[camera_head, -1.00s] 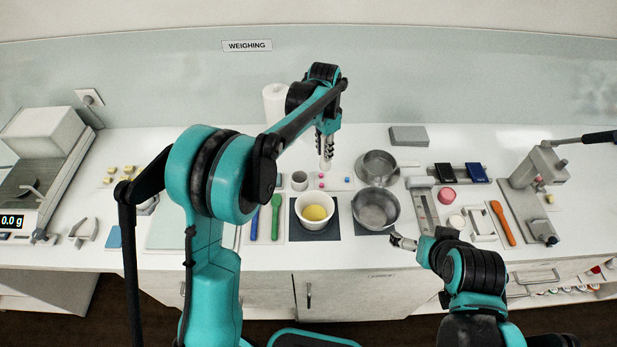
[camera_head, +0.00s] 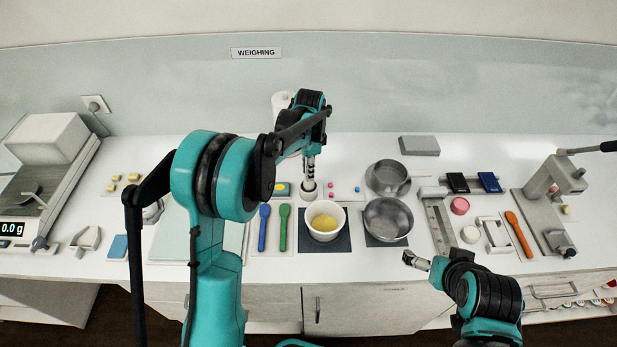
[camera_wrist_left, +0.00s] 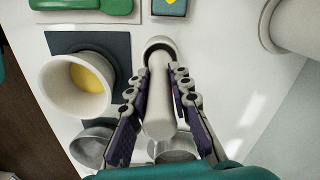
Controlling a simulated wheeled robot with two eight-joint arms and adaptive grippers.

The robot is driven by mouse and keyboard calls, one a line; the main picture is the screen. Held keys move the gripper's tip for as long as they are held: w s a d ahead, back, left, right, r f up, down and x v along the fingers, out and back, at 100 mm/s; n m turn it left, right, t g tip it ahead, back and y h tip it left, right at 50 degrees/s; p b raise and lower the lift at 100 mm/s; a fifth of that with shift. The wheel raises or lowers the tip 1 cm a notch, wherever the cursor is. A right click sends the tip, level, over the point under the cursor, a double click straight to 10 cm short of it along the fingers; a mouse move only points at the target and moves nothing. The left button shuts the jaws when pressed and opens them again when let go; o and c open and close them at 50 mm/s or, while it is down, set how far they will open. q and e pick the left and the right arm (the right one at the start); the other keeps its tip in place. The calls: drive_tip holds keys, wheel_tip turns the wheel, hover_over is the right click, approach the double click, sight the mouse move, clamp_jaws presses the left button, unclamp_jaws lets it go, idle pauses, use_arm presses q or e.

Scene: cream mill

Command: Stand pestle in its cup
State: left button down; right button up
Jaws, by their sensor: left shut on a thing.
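My left gripper (camera_head: 310,168) is shut on the white pestle (camera_wrist_left: 159,110), which hangs between its fingers in the left wrist view. The small grey-white cup (camera_head: 308,192) stands on the counter right under this gripper. In the wrist view the cup (camera_wrist_left: 158,45) shows as a ring with a dark inside, and the pestle's far end overlaps its mouth. I cannot tell how deep the end sits. My right gripper (camera_head: 416,261) is over the counter's front edge, away from the cup; its jaws are too small to judge.
A white bowl with yellow content (camera_head: 325,238) stands in front of the cup, on a dark mat. Blue (camera_head: 264,228) and green (camera_head: 284,228) spatulas lie at front left. Two metal pans (camera_head: 388,222) stand to the right. Small pink pieces (camera_head: 330,186) lie close beside the cup.

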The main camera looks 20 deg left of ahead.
use_arm(q)
drive_tip(key=shift+f+b, duration=0.3)
drive_tip(key=shift+f, duration=1.3)
drive_tip(key=c, duration=1.8)
unclamp_jaws()
drive_tip(key=shift+f, duration=0.15)
drive_tip(key=o, duration=0.4)
